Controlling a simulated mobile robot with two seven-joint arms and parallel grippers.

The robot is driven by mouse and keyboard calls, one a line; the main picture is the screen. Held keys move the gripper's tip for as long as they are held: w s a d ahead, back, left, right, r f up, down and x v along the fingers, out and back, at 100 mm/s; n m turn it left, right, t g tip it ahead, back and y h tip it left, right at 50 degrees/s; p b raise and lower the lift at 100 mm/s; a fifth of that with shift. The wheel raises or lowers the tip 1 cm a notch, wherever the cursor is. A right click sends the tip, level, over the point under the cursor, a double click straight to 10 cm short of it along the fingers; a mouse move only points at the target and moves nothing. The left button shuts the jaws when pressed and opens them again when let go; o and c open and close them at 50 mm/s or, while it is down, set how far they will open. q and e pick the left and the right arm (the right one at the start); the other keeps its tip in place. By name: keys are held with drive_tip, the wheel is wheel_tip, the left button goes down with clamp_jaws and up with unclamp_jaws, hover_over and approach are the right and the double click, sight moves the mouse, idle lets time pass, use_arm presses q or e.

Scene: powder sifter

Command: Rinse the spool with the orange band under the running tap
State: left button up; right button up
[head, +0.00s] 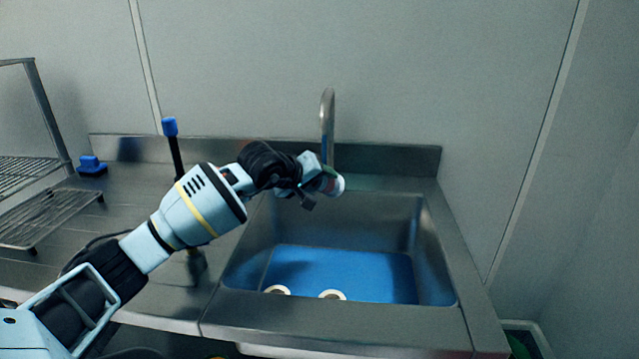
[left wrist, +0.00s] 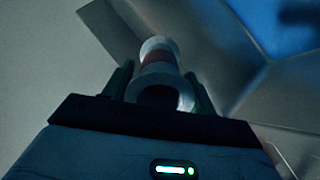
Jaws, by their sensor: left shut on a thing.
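My left gripper (head: 322,179) is shut on a white spool (head: 337,186) and holds it above the back left part of the sink. In the left wrist view the spool (left wrist: 159,75) lies between the two fingers (left wrist: 160,88), with a dull reddish-orange band round its middle. The curved metal tap (head: 327,118) rises behind the gripper at the back of the sink, and the gripper and spool hide its lower part. I cannot make out a water stream. My right gripper is not in view.
The steel sink (head: 437,250) has a blue bottom (head: 350,272) with two pale ring-shaped things (head: 332,295) near its front edge. A blue-topped upright post (head: 170,128), a small blue object (head: 92,166) and a wire rack (head: 45,218) stand on the counter at left.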

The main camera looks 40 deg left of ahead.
sight(318, 182)
use_arm(q)
drive_tip(key=shift+s+d+r+p, duration=0.4)
drive_tip(key=shift+s+d+r, duration=0.15)
drive_tip(key=shift+s, duration=0.1)
drive_tip(key=shift+s+d+r, duration=0.3)
drive_tip(key=shift+s+d, duration=0.2)
drive_tip(key=shift+s, duration=0.1)
drive_tip(key=shift+s+d+r+p, duration=0.4)
drive_tip(key=shift+s+d, duration=0.2)
drive_tip(key=shift+s, duration=0.15)
drive_tip(key=shift+s+d+r+p, duration=0.4)
drive_tip(key=shift+s+d, duration=0.2)
drive_tip(key=shift+s, duration=0.1)
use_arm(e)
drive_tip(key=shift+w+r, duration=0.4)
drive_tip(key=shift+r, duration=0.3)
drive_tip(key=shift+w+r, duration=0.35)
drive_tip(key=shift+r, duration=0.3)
use_arm(q)
drive_tip(key=shift+f, duration=0.1)
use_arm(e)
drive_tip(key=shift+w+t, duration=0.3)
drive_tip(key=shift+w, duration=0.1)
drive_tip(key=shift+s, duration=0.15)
